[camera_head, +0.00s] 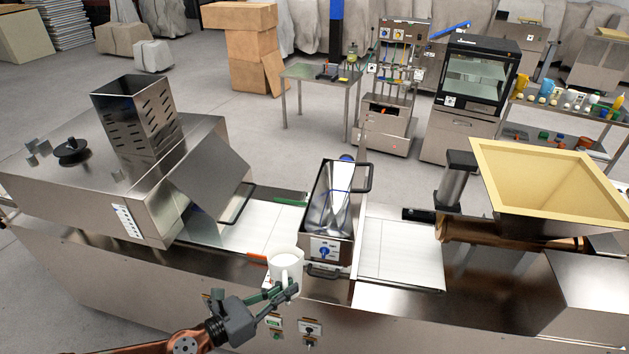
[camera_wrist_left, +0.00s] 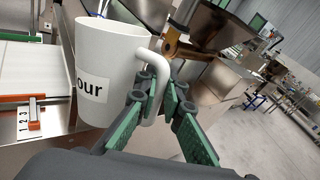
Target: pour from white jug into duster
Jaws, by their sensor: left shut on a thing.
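The white jug (camera_head: 284,262) is upright in front of the machine line in the head view. It also shows large in the left wrist view (camera_wrist_left: 105,62), with a label whose readable part says "our". My left gripper (camera_head: 284,292) is shut on the jug's handle, which shows between its green fingers in the left wrist view (camera_wrist_left: 157,103). The duster (camera_head: 330,200) is an open steel hopper with a blue knob on its front, over the white conveyor belt. It stands to the right of and beyond the jug, apart from it. The jug's contents cannot be made out clearly. My right gripper is not in view.
A steel machine with a slotted chute (camera_head: 140,125) stands on the left. A large cream hopper (camera_head: 545,180) stands on the right. The white belt (camera_head: 400,260) runs on both sides of the duster. A black bar handle (camera_head: 362,178) juts from the duster's right side.

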